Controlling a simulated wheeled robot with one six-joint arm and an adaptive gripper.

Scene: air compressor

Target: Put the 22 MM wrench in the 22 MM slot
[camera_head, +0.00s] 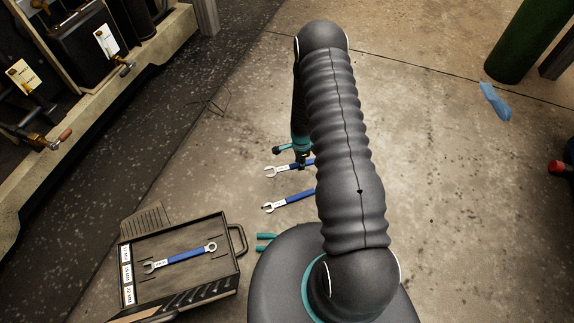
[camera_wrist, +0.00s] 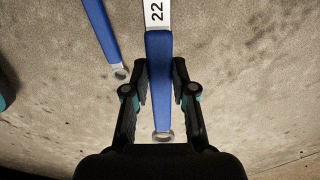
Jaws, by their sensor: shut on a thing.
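The 22 mm wrench, marked 22 (camera_wrist: 157,14), has a blue handle (camera_wrist: 159,100) between the fingers of my gripper (camera_wrist: 160,70). My gripper is shut on that handle. In the camera_head view the wrench's open jaw (camera_head: 271,171) shows to the left of my gripper (camera_head: 300,161), low at the floor; I cannot tell whether it touches the floor. The tool tray (camera_head: 240,262) stands at lower left. Three size labels line its left side, the bottom one reading 22 MM (camera_head: 129,295). My arm hides the far end of the held wrench in that view.
Another blue wrench (camera_head: 290,201) lies on the floor nearby and also shows in the wrist view (camera_wrist: 102,30). A blue wrench (camera_head: 185,257) lies in the tray, roughly level with the middle label. The tray handle (camera_head: 239,240) faces right. Concrete floor between is mostly clear.

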